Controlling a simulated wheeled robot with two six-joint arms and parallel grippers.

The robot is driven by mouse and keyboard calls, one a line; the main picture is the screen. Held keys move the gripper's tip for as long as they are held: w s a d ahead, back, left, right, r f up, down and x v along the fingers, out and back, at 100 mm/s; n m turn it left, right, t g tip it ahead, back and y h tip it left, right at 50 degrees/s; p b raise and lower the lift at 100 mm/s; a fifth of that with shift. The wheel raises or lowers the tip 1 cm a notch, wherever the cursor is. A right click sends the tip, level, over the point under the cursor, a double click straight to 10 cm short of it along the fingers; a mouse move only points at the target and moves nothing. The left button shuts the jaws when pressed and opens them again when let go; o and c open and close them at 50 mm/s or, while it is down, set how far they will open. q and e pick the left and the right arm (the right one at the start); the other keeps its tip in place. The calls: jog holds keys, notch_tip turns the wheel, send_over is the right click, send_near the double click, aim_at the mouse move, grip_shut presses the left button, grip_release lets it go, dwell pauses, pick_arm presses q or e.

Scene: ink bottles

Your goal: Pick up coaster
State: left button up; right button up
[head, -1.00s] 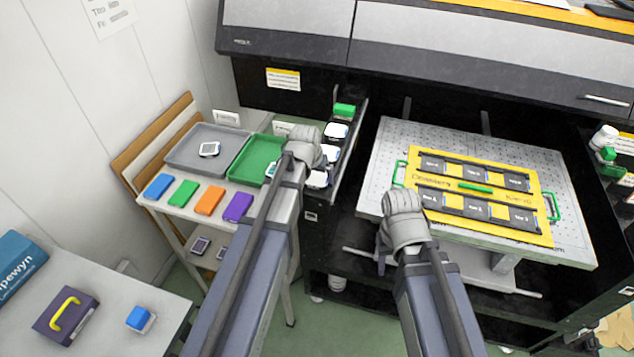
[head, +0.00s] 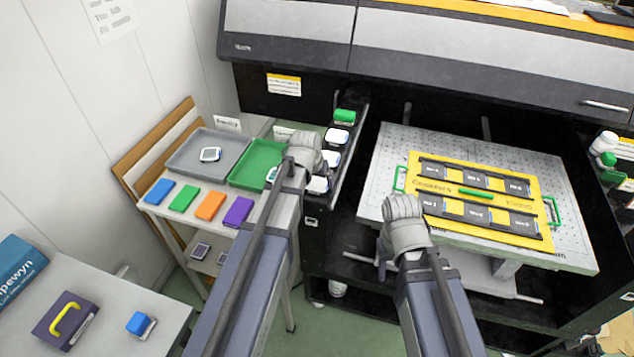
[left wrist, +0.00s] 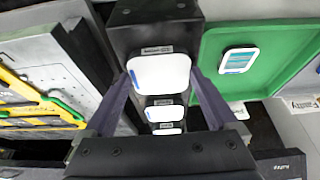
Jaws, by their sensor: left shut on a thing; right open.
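A small square piece with a white-and-blue face, which looks like a coaster, lies in the green tray; it shows in the left wrist view (left wrist: 239,60), and my left arm partly covers it in the head view (head: 271,174). A similar piece (head: 209,154) lies in the grey tray. My left gripper (left wrist: 162,77) has its fingers on both sides of a white rounded-square piece (left wrist: 160,74) in line with the dark rack, and is shut on it. Whether it is lifted is unclear. My right gripper (head: 392,248) is open and empty before the yellow jig.
The green tray (head: 243,180) and grey tray (head: 180,162) sit on the side table. The rack holds more white-topped pieces (head: 337,136) and a green one (head: 345,116). The yellow jig (head: 448,205) with dark slots lies on the perforated plate (head: 385,175).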

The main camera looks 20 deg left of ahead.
aim_at(317, 185)
pick_arm(q)
notch_tip(317, 185, up, 8)
jog(key=p, duration=0.7)
jog(key=shift+p, duration=0.4)
jog(key=shift+r, duration=0.1)
